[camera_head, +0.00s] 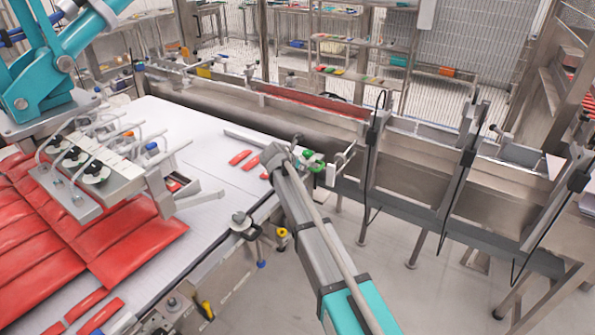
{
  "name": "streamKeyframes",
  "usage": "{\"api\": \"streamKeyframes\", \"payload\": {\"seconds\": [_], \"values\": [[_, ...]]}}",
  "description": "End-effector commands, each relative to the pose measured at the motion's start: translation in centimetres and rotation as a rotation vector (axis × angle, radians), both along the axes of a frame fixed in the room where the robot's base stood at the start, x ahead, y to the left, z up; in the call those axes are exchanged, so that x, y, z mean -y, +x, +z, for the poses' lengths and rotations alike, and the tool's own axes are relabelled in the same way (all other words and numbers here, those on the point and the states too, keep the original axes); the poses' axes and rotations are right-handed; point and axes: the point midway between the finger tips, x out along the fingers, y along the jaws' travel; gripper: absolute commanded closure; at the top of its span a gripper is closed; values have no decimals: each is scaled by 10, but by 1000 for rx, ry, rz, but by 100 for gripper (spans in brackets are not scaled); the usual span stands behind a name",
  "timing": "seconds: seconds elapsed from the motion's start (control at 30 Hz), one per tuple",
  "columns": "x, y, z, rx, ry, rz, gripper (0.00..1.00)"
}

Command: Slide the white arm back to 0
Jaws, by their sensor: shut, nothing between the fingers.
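A white bar (248,138) lies along the far right edge of the white belt, and its right end passes behind the end of my arm. It is probably the white arm; I cannot read any scale or 0 mark near it. My gripper (298,153) is at the far end of my grey and teal arm, beside green knobs (314,157) at the belt's corner. It looks shut and empty. Its fingertips are small and partly hidden, so I cannot tell whether they touch the bar or the knobs. A white block (331,174) stands just right of the knobs.
A teal picker robot (40,80) holds a suction-cup head (85,165) over red packs (130,238) on the white belt (215,240). A pale flat bar (200,200) juts from that head's side. A steel conveyor (415,165) runs behind. Floor (420,290) is open at lower right.

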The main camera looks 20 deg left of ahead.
Motion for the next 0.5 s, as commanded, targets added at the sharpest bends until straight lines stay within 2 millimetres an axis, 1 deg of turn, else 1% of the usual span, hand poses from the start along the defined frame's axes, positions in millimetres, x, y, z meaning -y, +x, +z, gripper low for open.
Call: {"api": "streamKeyframes", "payload": {"seconds": [0.03,0.3,0.4,0.5], "values": [[-1,10,0,1,0,2,100],[4,49,0,1,1,10,100],[7,62,0,1,0,12,100],[9,68,0,1,0,15,100]]}}
